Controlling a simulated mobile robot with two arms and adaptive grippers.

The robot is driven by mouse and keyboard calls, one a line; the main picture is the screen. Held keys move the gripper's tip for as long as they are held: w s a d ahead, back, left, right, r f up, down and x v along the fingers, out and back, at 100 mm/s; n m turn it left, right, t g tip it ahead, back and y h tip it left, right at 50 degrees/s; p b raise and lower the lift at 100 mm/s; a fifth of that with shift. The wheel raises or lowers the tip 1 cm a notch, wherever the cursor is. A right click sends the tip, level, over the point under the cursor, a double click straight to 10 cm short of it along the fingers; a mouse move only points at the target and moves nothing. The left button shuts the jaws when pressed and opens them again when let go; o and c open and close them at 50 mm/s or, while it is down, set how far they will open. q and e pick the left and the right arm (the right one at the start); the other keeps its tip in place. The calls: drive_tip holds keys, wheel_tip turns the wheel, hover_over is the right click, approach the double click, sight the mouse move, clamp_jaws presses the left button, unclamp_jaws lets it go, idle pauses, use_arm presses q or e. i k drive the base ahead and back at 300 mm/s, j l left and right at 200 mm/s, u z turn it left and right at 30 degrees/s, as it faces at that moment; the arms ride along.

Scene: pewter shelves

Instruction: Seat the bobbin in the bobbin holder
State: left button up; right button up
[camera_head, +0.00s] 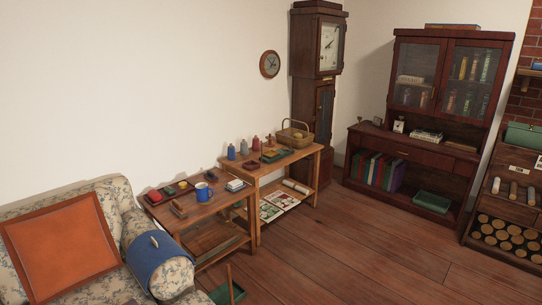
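Neither of my grippers is in the head view. I cannot make out a bobbin or a bobbin holder for certain at this distance. Several small upright blue and red pieces (244,147) stand at the back of the farther wooden table (258,183); they could be bottles or spools. The nearer wooden table (176,222) bears a blue mug (203,192), a red round thing (154,196), a small white box (235,185) and several small dark items too small to name.
A floral sofa (131,228) with an orange cushion (60,245) fills the lower left. A tall clock (325,85) and a dark cabinet (424,155) stand at the back. Shelves with log ends (510,235) are at the right. The wooden floor (370,250) between is clear.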

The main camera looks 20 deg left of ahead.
sight(271, 154)
drive_tip(key=i+j, duration=0.1)
drive_tip(key=i, duration=0.45)
drive_tip(key=i+z, duration=0.1)
drive_tip(key=i, duration=0.45)
drive_tip(key=i+j, duration=0.2)
drive_tip(key=i, duration=0.3)
drive_tip(key=i+z, duration=0.25)
drive_tip(key=i, duration=1.7)
drive_tip(key=i+u, duration=0.3)
drive_tip(key=i, duration=0.2)
drive_tip(key=i+u, duration=0.3)
drive_tip(key=i, duration=0.2)
drive_tip(key=i+l+u, duration=0.15)
drive_tip(key=i+u, duration=0.15)
drive_tip(key=i, duration=0.15)
drive_tip(key=i+l+u, duration=0.3)
drive_tip(key=i, duration=0.2)
